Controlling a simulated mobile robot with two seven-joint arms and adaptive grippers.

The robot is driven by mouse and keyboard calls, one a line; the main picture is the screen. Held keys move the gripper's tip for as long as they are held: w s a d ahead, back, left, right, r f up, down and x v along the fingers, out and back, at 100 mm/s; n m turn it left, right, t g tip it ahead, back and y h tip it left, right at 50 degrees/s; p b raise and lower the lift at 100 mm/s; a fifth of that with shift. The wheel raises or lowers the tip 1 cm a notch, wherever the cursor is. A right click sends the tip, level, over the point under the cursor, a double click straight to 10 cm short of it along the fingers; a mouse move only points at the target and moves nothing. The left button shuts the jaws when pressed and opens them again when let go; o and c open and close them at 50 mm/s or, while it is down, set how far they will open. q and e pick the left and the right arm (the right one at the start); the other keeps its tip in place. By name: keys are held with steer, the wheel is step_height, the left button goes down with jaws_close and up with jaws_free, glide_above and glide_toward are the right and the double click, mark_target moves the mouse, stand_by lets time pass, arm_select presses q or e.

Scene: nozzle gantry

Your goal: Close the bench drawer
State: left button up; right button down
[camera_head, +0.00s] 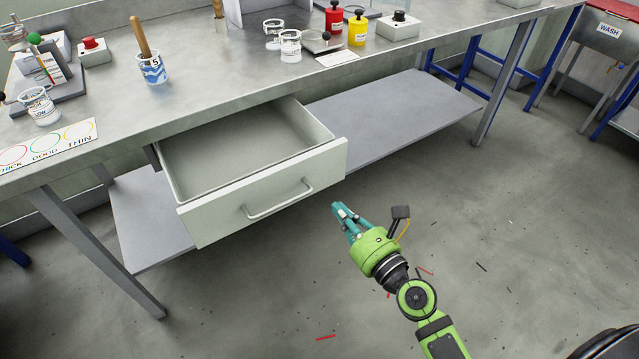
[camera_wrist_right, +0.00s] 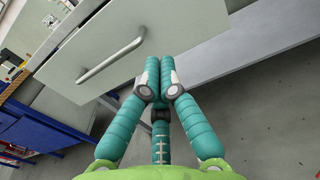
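The bench drawer (camera_head: 225,206) is pulled well out from under the steel bench top. Its pale front panel has a curved metal bar handle (camera_head: 278,202), and its inside looks empty. My right gripper (camera_head: 340,210) is in front of the drawer, to the right of the handle, with no contact visible in the head view. In the right wrist view its teal fingers (camera_wrist_right: 160,78) come together at the tips, with nothing held. That view also shows the drawer front (camera_wrist_right: 195,28) beyond the fingertips and the handle (camera_wrist_right: 112,62) to their left. My left gripper is out of view.
The bench top (camera_head: 225,85) carries beakers, a brush in a cup (camera_head: 152,68), and red and yellow containers (camera_head: 334,18). A grey lower shelf (camera_head: 395,110) runs beneath, with bench legs at both sides. The floor right of the drawer is largely clear.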

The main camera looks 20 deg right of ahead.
mark_target(313, 179)
steer(key=x, duration=0.7)
steer(key=shift+w+f, duration=0.1)
steer(key=shift+w, duration=0.15)
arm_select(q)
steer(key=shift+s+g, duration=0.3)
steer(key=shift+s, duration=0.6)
arm_select(e)
steer(key=shift+w+a, duration=0.2)
steer(key=shift+w, duration=0.25)
steer(key=shift+w, duration=0.1)
